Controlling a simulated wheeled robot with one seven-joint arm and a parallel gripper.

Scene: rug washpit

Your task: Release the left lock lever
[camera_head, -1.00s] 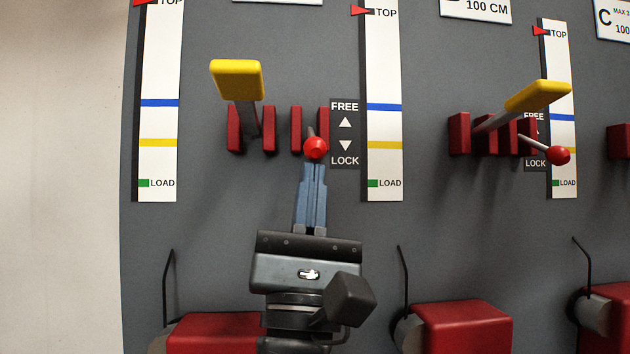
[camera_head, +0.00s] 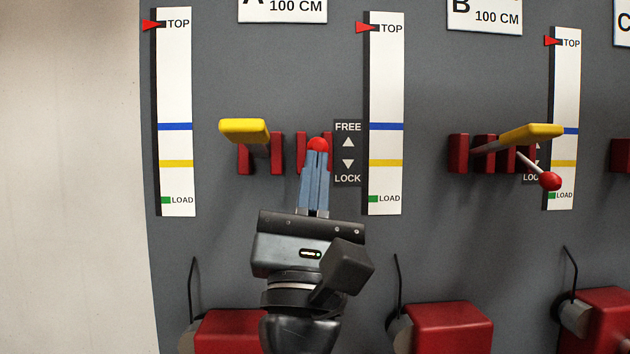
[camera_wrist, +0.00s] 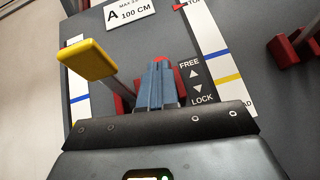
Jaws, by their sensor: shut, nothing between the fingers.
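The left lock lever is a short lever with a red ball knob (camera_head: 318,145), between dark red brackets left of the FREE/LOCK label (camera_head: 348,153). The knob is about level with the label's up arrow. My gripper (camera_head: 316,158) is shut and empty, with its blue fingers pointing up at the knob from below and covering its lower part. In the wrist view the fingers (camera_wrist: 157,70) hide most of the lever, and only a bit of red shows behind their tips. I cannot tell for sure whether they touch the knob.
A yellow-handled lever (camera_head: 244,131) stands close left of my fingers. A second station at right has another yellow handle (camera_head: 532,133) and a red-knobbed lever (camera_head: 550,181). Scale strips (camera_head: 384,115) flank the levers. Red housings (camera_head: 452,328) with thin black rods line the bottom.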

